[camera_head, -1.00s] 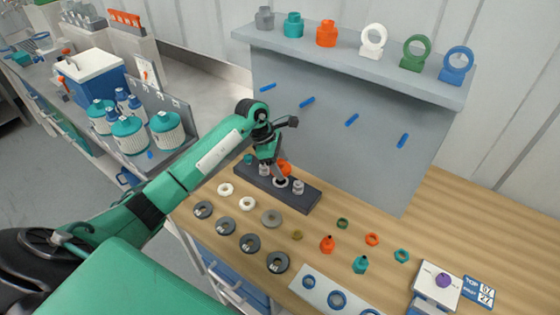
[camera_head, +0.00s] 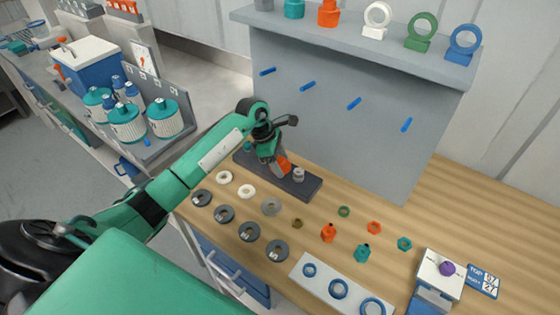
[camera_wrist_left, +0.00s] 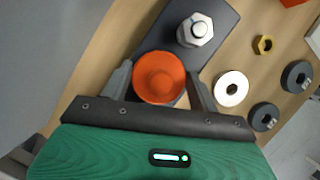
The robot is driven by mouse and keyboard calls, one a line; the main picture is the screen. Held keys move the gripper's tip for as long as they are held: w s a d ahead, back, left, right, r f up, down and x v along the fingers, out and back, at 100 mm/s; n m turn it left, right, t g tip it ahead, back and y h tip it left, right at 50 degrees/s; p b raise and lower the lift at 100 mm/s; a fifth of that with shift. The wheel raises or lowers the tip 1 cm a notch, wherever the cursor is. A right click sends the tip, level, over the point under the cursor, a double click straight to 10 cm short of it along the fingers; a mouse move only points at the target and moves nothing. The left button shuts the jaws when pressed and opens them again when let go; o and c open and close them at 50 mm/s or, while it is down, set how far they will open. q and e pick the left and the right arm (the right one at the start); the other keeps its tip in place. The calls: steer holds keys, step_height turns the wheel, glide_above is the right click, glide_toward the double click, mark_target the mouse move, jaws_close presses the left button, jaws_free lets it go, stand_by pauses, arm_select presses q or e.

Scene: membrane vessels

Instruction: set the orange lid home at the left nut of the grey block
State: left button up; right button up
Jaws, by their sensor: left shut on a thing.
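My left gripper (camera_head: 281,170) is shut on the orange lid (camera_head: 284,164), above the dark grey block (camera_head: 309,191). In the left wrist view, the round orange lid (camera_wrist_left: 160,77) sits between the two fingers (camera_wrist_left: 160,88). A silver nut with a post (camera_head: 298,175) shows on the block, right of the gripper. It also shows in the left wrist view (camera_wrist_left: 195,30), beyond the lid. The part of the block under the lid is hidden, so I cannot tell whether the lid touches a nut. My right gripper is not in view.
White rings (camera_head: 246,191) and dark discs (camera_head: 249,232) lie in front of the block. A grey panel with a shelf (camera_head: 360,50) rises behind. Bare wood lies at right.

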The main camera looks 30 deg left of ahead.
arm_select(q)
steer(key=shift+f+b, duration=0.15)
steer(key=shift+b, duration=0.25)
stand_by(0.4)
steer(key=o, duration=1.1)
steer(key=shift+c, duration=0.2)
steer(key=b+v, duration=0.3)
steer(key=v, duration=1)
steer(key=shift+r+b, duration=0.3)
steer(key=shift+r, duration=0.05)
steer(key=shift+s+f, duration=0.1)
steer(key=shift+s, duration=0.05)
